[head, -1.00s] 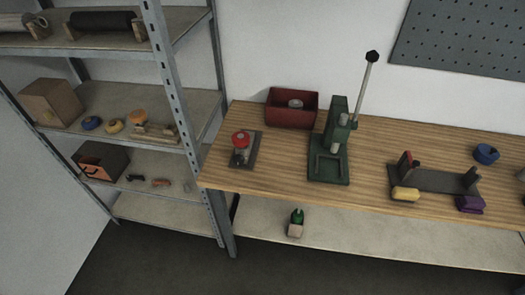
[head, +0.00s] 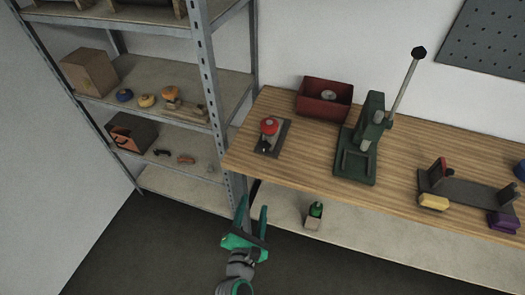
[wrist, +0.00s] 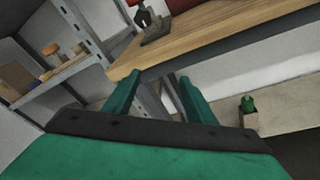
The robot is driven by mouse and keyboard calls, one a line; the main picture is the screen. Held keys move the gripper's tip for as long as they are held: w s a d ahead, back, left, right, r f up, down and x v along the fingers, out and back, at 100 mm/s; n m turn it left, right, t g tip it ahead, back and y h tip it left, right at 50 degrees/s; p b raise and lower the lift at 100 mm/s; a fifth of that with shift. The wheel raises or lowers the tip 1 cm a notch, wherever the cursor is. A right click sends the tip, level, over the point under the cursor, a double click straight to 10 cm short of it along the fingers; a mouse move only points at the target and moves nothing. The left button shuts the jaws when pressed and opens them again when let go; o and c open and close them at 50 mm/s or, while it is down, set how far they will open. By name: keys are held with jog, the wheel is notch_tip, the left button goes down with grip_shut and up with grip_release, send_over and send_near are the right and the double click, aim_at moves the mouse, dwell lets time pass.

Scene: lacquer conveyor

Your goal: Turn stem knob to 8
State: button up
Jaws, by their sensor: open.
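A red round knob (head: 269,126) tops a small fixture on a dark grey plate (head: 271,145), at the left end of the wooden bench. It looks like the stem knob; its numbers are too small to read. My gripper (head: 253,210) is open and empty, in front of the bench's left end, below its top and apart from the knob. In the wrist view, the two green fingers (wrist: 157,84) stand spread, pointing at the bench's corner. The fixture's grey plate (wrist: 157,33) shows at the top there; the top of the fixture is cut off.
The wooden bench (head: 305,165) carries a red bin (head: 312,106), a green lever press (head: 355,160) and a grey cradle (head: 465,190). A metal shelf post (head: 222,110) stands close to the bench's left end. A green bottle (head: 315,211) is on the lower shelf. The floor in front is clear.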

aim_at(264, 148)
jog(key=w+r+n+t+h, duration=0.1)
jog(key=w+r+n+h, duration=0.2)
jog(key=w+r+n, duration=0.35)
jog(key=shift+m, duration=0.75)
jog(key=x, duration=0.3)
jog(key=r+x, duration=0.1)
jog(key=x, duration=0.7)
jog(key=shift+w+a+r, duration=0.1)
jog(key=shift+a+r, duration=0.05)
jog(key=shift+a, duration=0.15)
jog(key=c, duration=1)
jog(key=shift+c, duration=0.2)
